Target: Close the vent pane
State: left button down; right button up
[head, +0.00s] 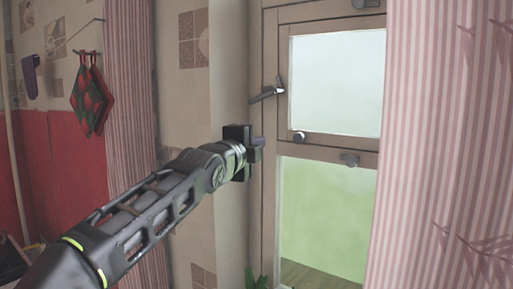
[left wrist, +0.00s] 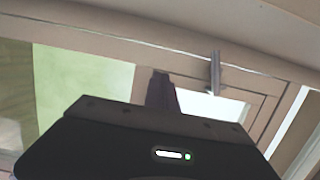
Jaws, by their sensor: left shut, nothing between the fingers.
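The vent pane (head: 335,80) is the upper, pale-glazed pane in the beige window frame. A dark lever handle (head: 268,94) sticks out from its left side. I cannot tell for sure whether the pane stands slightly ajar. In the left wrist view, the handle (left wrist: 214,72) and a bright strip of the pane (left wrist: 225,104) show beyond the gripper. My left gripper (head: 258,148) is shut and empty, by the left window post, below the handle and apart from it. Its dark fingers (left wrist: 163,90) also show in the left wrist view. My right gripper is in neither view.
Below is a larger pane (head: 325,215) with a green view. Small dark knobs (head: 349,159) sit on the frame. Striped pink curtains hang on the right (head: 445,150) and left (head: 132,100). Red potholders (head: 91,98) hang on the tiled wall. A green plant (head: 256,280) stands low near the window.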

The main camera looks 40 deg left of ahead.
pick_arm(q)
jog(key=s+b, duration=0.3)
jog(key=s, duration=0.7)
jog(key=shift+d, duration=0.45)
jog(key=shift+f, duration=0.1)
